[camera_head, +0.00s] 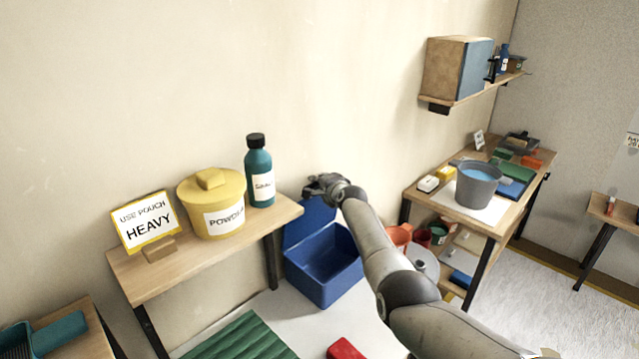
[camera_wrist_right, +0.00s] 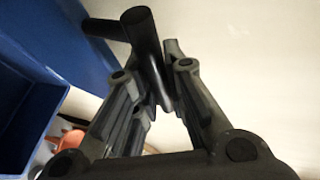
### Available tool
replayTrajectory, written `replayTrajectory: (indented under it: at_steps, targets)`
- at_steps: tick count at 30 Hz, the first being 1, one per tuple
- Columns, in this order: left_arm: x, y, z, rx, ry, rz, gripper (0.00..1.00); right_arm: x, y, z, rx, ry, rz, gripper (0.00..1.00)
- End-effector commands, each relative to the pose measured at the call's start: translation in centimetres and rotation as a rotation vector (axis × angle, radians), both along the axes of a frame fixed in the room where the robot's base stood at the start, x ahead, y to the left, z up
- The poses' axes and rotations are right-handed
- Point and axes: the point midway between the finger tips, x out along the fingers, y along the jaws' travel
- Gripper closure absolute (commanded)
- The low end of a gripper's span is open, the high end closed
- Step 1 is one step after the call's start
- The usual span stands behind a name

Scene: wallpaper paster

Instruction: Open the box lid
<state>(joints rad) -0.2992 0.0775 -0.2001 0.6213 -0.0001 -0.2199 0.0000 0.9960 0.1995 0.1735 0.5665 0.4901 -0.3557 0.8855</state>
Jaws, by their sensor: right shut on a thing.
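The blue lid (camera_head: 311,219) stands raised at the back of the box, close to the wall. My right gripper (camera_head: 320,185) is at the lid's top edge. In the right wrist view, the right gripper (camera_wrist_right: 158,88) is shut on the lid's dark bar handle (camera_wrist_right: 142,32). The lid (camera_wrist_right: 72,38) and the box (camera_wrist_right: 22,110) show at the left there. My left gripper is not in view.
A table (camera_head: 143,281) at left holds a yellow powder tub (camera_head: 201,191), a teal bottle (camera_head: 260,180) and a sign (camera_head: 146,225). A table at right holds a grey bucket (camera_head: 477,187). Orange and grey items stand right of the box, and a red block (camera_head: 345,349) lies in front.

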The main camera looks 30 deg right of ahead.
Motion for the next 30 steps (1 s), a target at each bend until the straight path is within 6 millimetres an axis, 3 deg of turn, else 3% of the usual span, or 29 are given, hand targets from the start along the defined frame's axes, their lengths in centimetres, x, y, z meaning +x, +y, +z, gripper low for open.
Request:
replayTrajectory:
  at_steps: [2,3,7,20,30]
  targets:
    - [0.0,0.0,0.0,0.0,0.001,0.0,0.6,0.1,-0.1,0.3,-0.001,-0.005,-0.001,1.0]
    - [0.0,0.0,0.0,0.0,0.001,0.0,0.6,0.1,-0.1,0.3,-0.001,-0.005,-0.001,0.82]
    - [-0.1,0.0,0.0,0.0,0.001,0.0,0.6,0.0,-0.1,0.2,-0.001,-0.004,-0.001,0.65]
    - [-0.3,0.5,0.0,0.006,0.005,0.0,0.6,-0.1,0.0,0.1,-0.001,-0.002,0.001,0.65]
    - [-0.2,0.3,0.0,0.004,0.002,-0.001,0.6,-1.8,0.2,0.5,-0.001,-0.002,0.003,0.65]
